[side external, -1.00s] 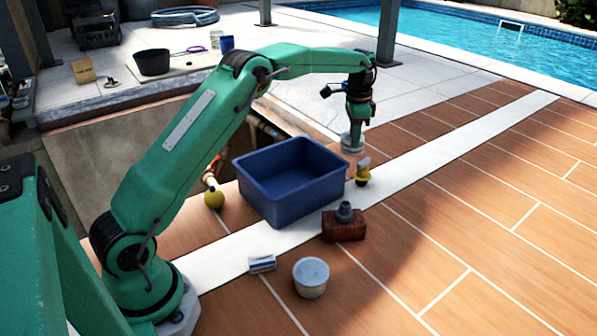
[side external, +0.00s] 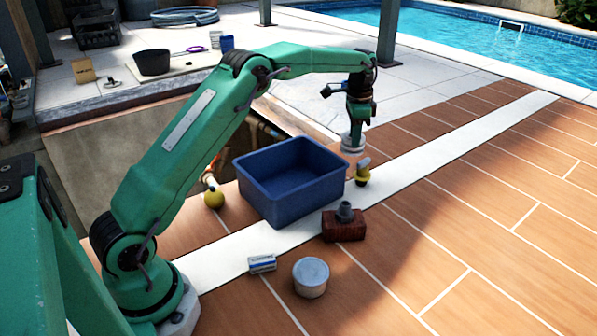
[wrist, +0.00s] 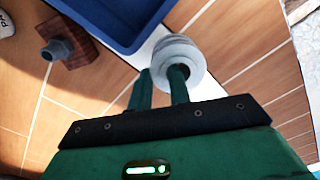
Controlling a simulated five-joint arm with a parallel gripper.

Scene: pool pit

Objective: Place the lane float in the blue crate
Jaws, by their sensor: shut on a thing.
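The lane float, a whitish-grey ribbed disc (side external: 351,147), is at my gripper's tips just beyond the far right corner of the blue crate. My gripper (side external: 357,132) points down and is shut on it. In the wrist view the float (wrist: 181,50) shows at the fingertips, with one green finger overlapping it and the other at its left. I cannot tell whether its underside touches the floor. The blue crate (side external: 310,202) stands open on the tiles, and its visible inside is empty. Its edge also shows at the top of the wrist view (wrist: 125,40).
A yellow fitting (side external: 362,175) stands close to the crate's right side. A red-brown block with a grey piece (side external: 344,228) lies in front. A lidded tub (side external: 311,277) and small box (side external: 262,264) are nearer. A yellow ball (side external: 213,198) and a pit (side external: 120,165) lie left.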

